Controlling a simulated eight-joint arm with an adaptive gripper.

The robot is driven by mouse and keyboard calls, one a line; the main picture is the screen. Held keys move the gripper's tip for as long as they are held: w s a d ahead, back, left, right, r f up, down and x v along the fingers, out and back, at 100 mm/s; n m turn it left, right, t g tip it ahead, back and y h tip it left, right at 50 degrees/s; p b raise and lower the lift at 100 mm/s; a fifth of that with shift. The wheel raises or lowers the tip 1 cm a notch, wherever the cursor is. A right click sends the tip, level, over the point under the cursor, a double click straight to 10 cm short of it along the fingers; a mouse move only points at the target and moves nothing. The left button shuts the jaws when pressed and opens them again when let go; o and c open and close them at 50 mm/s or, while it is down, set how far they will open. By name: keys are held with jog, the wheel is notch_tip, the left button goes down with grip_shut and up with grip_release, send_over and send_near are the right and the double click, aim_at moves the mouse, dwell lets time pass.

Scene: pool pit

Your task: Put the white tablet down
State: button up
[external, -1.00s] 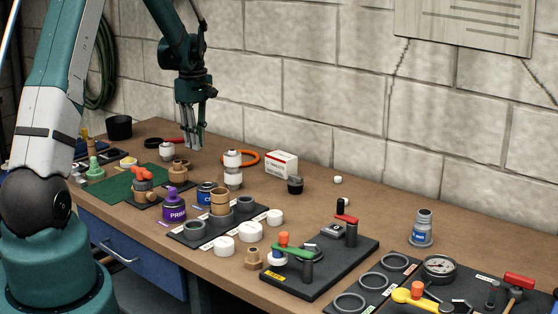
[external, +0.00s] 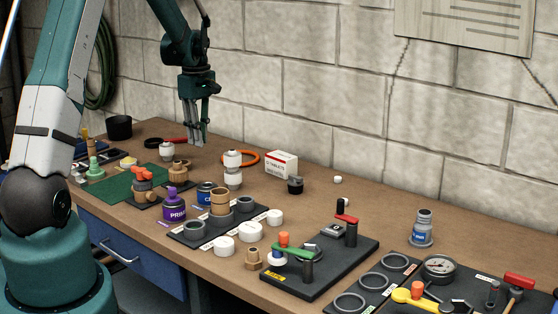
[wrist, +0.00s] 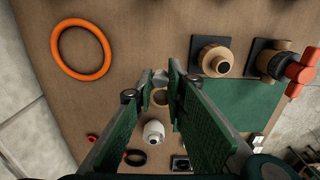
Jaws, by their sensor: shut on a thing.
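My gripper (external: 197,142) hangs fingers-down over the far left part of the bench, near the wall. In the wrist view, my gripper (wrist: 161,84) has its two green fingers close together, with a small pale piece, the white tablet (wrist: 160,77), between their tips. The fingers hide part of it, and the external view does not show it clearly. Its height above the bench is hard to tell.
An orange ring (external: 240,157) and a red-and-white box (external: 281,164) lie right of my gripper. A white fitting (external: 166,150), a brown fitting (external: 180,166) and a green mat (external: 115,187) are in front and left.

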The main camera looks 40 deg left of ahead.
jog(key=w+d+r+n+p, duration=0.15)
jog(key=w+d+r, duration=0.25)
jog(key=w+d, duration=0.55)
notch_tip(320, 180, up, 2)
jog(key=r+p, duration=0.1)
jog(key=p, duration=0.2)
send_over(281, 155)
jog(key=shift+w+f+n, duration=0.15)
jog(key=shift+f+n, duration=0.1)
jog(key=shift+n, duration=0.1)
jog(key=shift+a+f, duration=0.1)
jog(key=shift+f, duration=3.05)
jog(key=shift+f, duration=0.1)
jog(key=shift+f, duration=1.8)
jog(key=shift+f, duration=0.1)
